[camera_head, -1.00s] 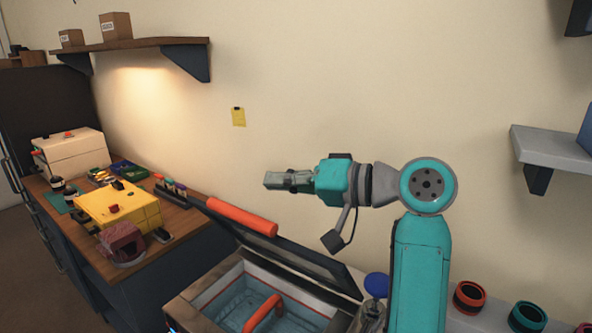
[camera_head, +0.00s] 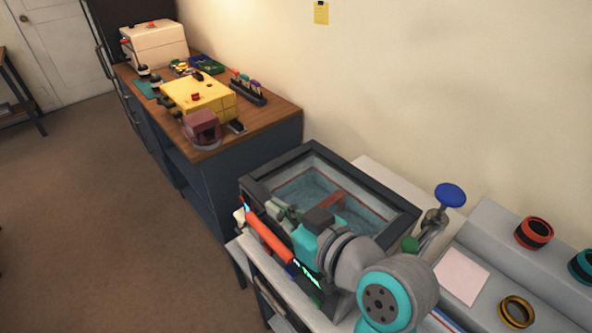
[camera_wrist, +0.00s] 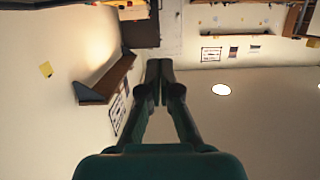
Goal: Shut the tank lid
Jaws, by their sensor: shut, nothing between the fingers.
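The tank (camera_head: 250,205) stands at the lower middle of the head view. Its dark-framed lid (camera_head: 366,169) with a clear window lies down over the tank opening. It looks flat, but I cannot tell whether a thin gap is left at the front edge. The lid's orange bar handle (camera_head: 268,237) is at the near front side. Through the window I see the blue inside and a reddish handle-like part (camera_head: 332,203). My gripper (camera_head: 283,210) is shut and empty, just over the lid near the handle; contact is unclear. Its closed fingers show in the wrist view (camera_wrist: 159,68).
A wooden-topped bench (camera_head: 275,112) with a yellow box (camera_head: 205,97) stands behind left. A blue-knobbed clamp (camera_head: 450,194) stands right of the tank. A grey stepped stand with coloured rings (camera_head: 533,232) is at the right. The floor at left is clear.

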